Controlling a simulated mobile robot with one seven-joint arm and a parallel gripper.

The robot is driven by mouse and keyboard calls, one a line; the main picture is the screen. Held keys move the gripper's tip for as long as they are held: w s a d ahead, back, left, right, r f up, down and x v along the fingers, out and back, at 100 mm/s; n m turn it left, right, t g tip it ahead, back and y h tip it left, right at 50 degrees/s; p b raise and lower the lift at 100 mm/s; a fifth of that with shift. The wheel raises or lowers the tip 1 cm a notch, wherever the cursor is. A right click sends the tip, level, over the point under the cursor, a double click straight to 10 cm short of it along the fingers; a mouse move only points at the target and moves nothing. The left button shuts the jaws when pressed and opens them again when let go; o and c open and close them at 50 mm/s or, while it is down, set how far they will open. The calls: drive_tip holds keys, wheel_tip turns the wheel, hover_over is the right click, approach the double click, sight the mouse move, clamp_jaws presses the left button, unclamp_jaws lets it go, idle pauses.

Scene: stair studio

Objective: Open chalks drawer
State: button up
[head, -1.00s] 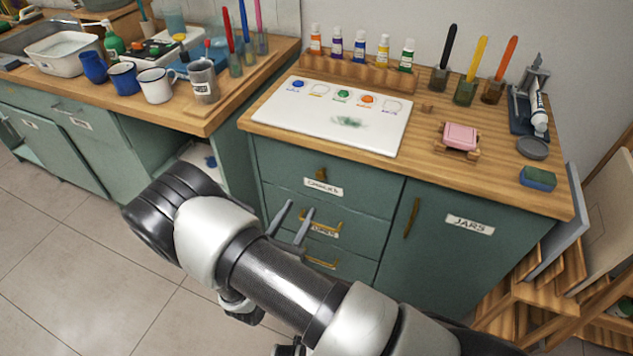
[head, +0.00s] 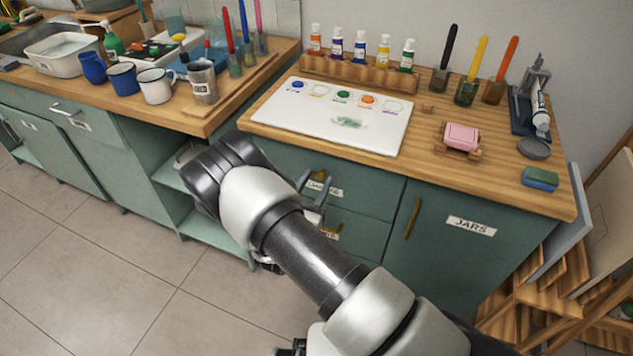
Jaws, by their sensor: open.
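The top drawer (head: 372,192) is a green front under the wooden worktop, and it is closed. Its brass handle (head: 320,174) sits near the top of the front. Its white label (head: 334,190) is partly hidden by my fingers; it seems to start with "CH". My gripper (head: 314,186) is open in front of this drawer, its two fingers pointing up close to the handle. I cannot tell whether they touch it. A second drawer (head: 360,228) below is closed, its handle and label mostly hidden behind my arm and gripper.
The door labelled JARS (head: 450,255) is shut to the right. An open shelf bay (head: 205,228) is at the left. A white palette board (head: 300,120), paint bottles and a pink block (head: 461,136) stand on the worktop. The tiled floor (head: 100,280) is clear.

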clamp_jaws()
drive_tip(key=shift+s, duration=0.1)
drive_tip(key=v, duration=2.8)
drive_tip(key=shift+s, duration=0.3)
drive_tip(key=shift+a+r, duration=0.1)
unclamp_jaws()
drive_tip(key=v, duration=1.7)
drive_tip(key=shift+s, duration=0.2)
